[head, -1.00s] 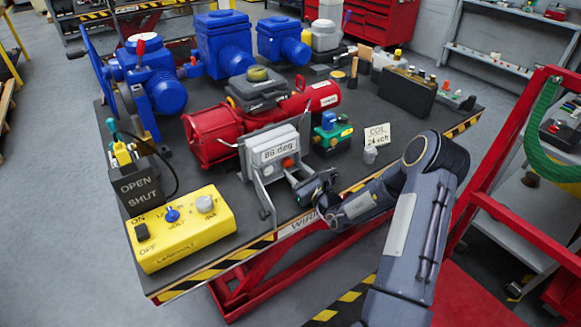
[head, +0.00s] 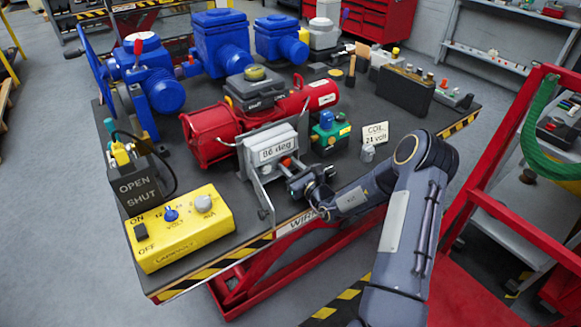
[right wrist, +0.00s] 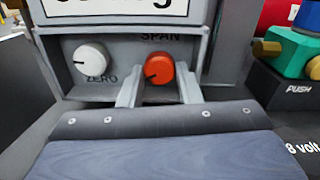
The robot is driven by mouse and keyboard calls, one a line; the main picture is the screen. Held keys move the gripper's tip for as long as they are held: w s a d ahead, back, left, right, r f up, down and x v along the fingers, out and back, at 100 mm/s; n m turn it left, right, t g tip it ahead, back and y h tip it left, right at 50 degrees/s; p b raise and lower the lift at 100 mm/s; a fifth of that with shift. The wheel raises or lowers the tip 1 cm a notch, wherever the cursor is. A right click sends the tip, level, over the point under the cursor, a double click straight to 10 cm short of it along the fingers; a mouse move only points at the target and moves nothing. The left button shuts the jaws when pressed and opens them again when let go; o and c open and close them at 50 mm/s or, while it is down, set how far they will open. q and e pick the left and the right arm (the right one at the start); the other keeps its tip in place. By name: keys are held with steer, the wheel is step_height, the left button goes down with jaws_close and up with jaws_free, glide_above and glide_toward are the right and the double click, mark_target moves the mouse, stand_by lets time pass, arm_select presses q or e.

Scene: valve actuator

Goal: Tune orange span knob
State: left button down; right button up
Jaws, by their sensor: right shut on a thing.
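The orange span knob (right wrist: 160,68) is on the lower front of a grey positioner box (head: 270,140), right of the white zero knob (right wrist: 91,58). It also shows as a small orange spot in the head view (head: 287,162). Its dark pointer mark points to the lower left. My right gripper (right wrist: 158,84) is at the knob, with one finger on each side, shut on it. The box's display (head: 279,151) shows a number of degrees. My left gripper is not in view.
A red actuator (head: 212,137) stands behind the box. A green-and-blue push unit (head: 328,130) and a coil sign (head: 375,135) are to the right. A yellow control box (head: 180,230) and an open/shut box (head: 138,186) are to the left. The striped table edge is in front.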

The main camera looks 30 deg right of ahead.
steer(key=m, duration=0.4)
steer(key=shift+r+m, duration=0.1)
steer(key=shift+m, duration=0.3)
steer(key=shift+m+p, duration=0.55)
steer(key=shift+m, duration=1.25)
steer(key=o, duration=0.7)
steer(key=s, duration=0.2)
steer(key=s+b, duration=0.1)
steer(key=s, duration=0.4)
steer(key=shift+s+d, duration=0.25)
steer(key=shift+s, duration=0.15)
